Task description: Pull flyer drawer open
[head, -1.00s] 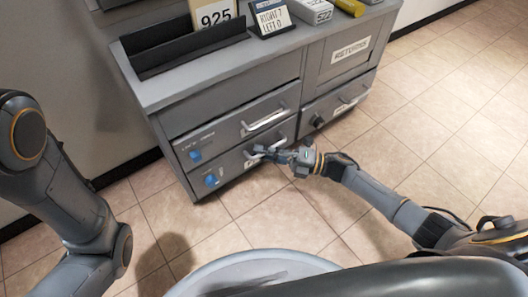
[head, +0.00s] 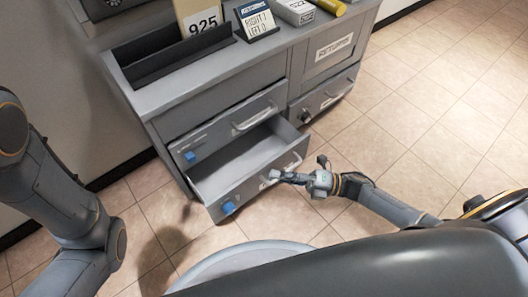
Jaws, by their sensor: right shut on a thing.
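The lower left drawer (head: 250,187) of the grey cabinet stands pulled out, and its bare inside shows. A blue round mark (head: 228,207) is on the left of its front. My right gripper (head: 275,176) is shut on this drawer's light handle (head: 266,182), at the right part of the drawer front. The drawer labels are too small to read, so I cannot tell which one says flyer. My left gripper is out of view; only my left arm shows.
The cabinet top (head: 175,90) bears a black tray (head: 165,62), a 925 card (head: 202,20), a small sign (head: 257,20), a white box (head: 295,10) and a yellow roll (head: 331,6). A Returns door (head: 333,47) and another shut drawer (head: 325,95) are at right. Tiled floor is clear at right.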

